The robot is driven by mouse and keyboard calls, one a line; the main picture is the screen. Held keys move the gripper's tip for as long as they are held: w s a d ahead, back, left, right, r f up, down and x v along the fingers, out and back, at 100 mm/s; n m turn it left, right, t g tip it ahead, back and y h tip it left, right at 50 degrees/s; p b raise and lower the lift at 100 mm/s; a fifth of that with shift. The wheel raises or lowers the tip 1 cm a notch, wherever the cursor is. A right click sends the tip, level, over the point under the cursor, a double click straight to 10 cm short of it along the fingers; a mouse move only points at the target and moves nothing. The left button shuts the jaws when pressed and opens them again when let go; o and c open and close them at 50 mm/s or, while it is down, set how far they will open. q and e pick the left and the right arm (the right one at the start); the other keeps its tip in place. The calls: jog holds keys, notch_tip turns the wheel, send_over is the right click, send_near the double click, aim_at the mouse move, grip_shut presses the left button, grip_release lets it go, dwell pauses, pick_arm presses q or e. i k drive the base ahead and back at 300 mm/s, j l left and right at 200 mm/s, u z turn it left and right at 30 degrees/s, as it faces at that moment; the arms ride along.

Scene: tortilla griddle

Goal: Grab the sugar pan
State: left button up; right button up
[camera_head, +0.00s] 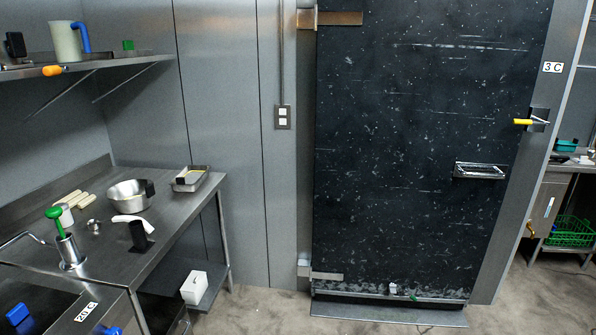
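A small rectangular metal pan (190,184) with pale yellowish contents sits near the far right corner of the steel counter (112,258). It could be the sugar pan, but I cannot tell for sure what is in it. A round steel bowl (124,204) with a dark grip on its rim stands to its left on the same counter. Neither of my grippers is in view.
A green-topped pump dispenser (68,250), a black holder with a white item (138,234), and pale rolls (75,197) stand on the counter. A shelf (100,64) hangs above. A large dark door (420,150) stands right; grey floor lies before it.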

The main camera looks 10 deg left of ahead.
aim_at(189, 180)
jog(key=i+u, duration=0.2)
jog(key=i, duration=0.65)
jog(key=i+l+u, duration=0.15)
jog(key=i, duration=0.7)
